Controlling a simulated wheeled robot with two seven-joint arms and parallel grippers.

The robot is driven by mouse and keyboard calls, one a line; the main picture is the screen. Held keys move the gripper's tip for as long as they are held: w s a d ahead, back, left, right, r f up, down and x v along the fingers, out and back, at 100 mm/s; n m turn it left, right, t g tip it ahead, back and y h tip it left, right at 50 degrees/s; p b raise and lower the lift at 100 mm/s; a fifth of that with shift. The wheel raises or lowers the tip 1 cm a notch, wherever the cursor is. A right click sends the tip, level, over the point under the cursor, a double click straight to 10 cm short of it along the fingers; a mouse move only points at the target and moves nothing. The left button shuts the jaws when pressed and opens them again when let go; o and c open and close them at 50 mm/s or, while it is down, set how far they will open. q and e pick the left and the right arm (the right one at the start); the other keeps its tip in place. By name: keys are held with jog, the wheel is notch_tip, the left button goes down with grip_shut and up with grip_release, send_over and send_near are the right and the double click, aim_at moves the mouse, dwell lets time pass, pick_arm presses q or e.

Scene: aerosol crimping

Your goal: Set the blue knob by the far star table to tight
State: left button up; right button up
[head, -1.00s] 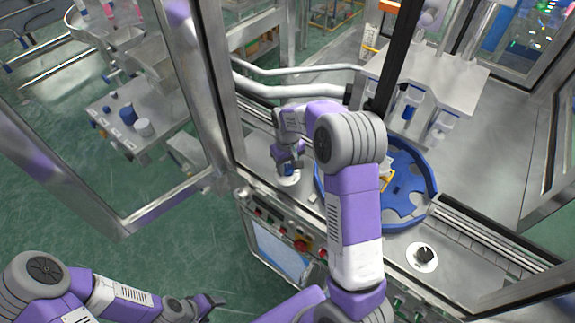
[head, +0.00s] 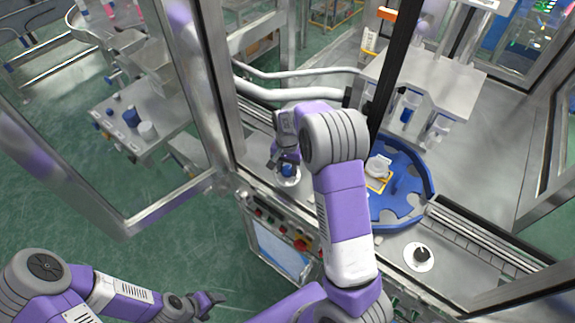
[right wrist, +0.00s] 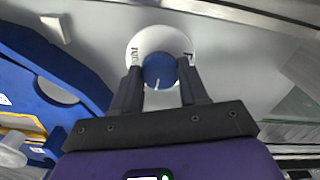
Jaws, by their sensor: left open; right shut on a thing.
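The blue knob (right wrist: 160,70) sits on a round white dial (right wrist: 150,38) in the right wrist view, with one finger of my right gripper (right wrist: 160,88) on each side, shut on it. A white line on the knob points down toward my gripper. Dark print shows left and right on the dial, too small to read surely. In the head view, the blue knob (head: 288,170) is just below my right gripper (head: 284,163). The blue star table (head: 410,212) lies to its right, partly hidden by my arm. My left gripper (head: 215,299) is open and empty, low over the floor.
A metal frame post (head: 222,100) and a dark upright (head: 392,75) flank my right arm. A button panel (head: 285,228) runs along the front edge.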

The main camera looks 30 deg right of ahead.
aim_at(287, 170)
jog(key=m+p, duration=0.1)
jog(key=m, duration=0.3)
jog(key=shift+r+p, duration=0.1)
jog(key=shift+p, duration=0.2)
jog(key=shift+m+p, duration=0.55)
jog(key=shift+m, duration=1.15)
jog(key=o, duration=1.1)
jog(key=shift+c, duration=0.2)
notch_tip(287, 170, up, 8)
jog(key=shift+f, duration=0.25)
